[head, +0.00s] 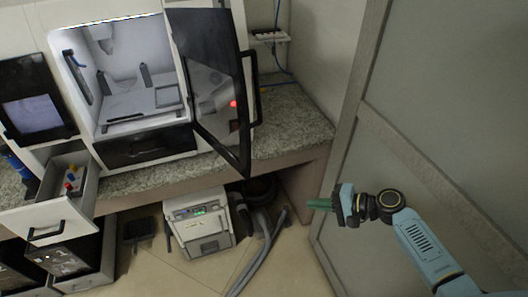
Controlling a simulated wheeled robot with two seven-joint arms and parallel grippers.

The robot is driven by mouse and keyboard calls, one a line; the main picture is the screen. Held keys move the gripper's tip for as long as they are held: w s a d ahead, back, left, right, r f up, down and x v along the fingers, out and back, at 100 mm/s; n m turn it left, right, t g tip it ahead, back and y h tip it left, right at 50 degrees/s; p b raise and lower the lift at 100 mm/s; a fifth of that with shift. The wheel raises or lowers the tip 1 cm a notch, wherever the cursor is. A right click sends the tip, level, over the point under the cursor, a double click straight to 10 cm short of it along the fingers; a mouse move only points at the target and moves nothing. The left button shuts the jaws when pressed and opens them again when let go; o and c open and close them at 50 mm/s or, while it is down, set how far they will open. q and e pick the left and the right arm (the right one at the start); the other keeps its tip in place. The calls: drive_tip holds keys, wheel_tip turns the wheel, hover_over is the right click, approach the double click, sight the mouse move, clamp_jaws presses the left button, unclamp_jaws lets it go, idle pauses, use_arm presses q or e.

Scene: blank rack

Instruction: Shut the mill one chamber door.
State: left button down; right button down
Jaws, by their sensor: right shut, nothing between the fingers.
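A white mill (165,160) stands on the speckled counter at upper left, with its lit chamber (130,85) exposed. Its chamber door (215,80), a dark glass panel in a frame, stands wide open, swung out on the right side of the opening. A black bar handle (252,90) runs along the door's right edge. My right gripper (321,204) is shut and empty, with green fingers pointing left. It is apart from the door, to its lower right, in front of the grey panel. My left gripper is not in view.
An open drawer (58,215) with small coloured items juts out at left, below a dark screen (32,100). A white unit with a green display (198,222) and a grey hose (262,250) are on the floor. A grey panel (430,110) fills the right side.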

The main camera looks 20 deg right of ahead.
wheel_tip(320, 180, up, 19)
drive_tip(key=a+n+y, duration=0.2)
drive_tip(key=y, duration=0.4)
drive_tip(key=s+a+p+x, duration=0.1)
drive_tip(key=p+x, duration=0.3)
drive_tip(key=x, duration=0.8)
drive_tip(key=shift+s+a+p, duration=0.3)
drive_tip(key=shift+s, duration=0.05)
